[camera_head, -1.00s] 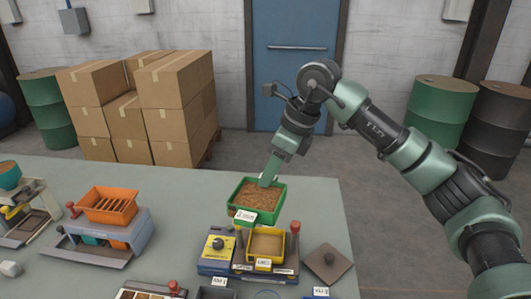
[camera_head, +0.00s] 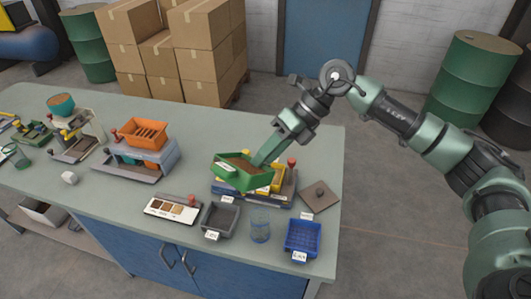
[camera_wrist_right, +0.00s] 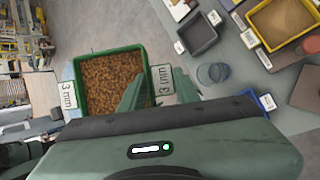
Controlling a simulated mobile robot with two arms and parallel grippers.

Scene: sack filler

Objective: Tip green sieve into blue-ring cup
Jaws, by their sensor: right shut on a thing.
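The green sieve (camera_head: 243,184) holds brown granules and carries a "3 mm" label. My right gripper (camera_head: 262,160) is shut on its wall and holds it above the table, over the left part of the yellow-tray device. In the right wrist view the green sieve (camera_wrist_right: 76,85) is full of brown pieces, beside the right gripper's fingers (camera_wrist_right: 158,88). The clear cup with a bluish ring (camera_head: 260,226) stands upright on the table, in front of the sieve and apart from it. It also shows in the right wrist view (camera_wrist_right: 213,73). The left gripper is out of view.
A grey tray (camera_head: 220,217) stands left of the cup and a blue tray (camera_head: 303,237) right of it. The yellow tray (camera_head: 279,176) is partly hidden by the sieve. A brown plate (camera_head: 319,197) lies to the right. An orange sieve (camera_head: 146,134) sits on a stand further left.

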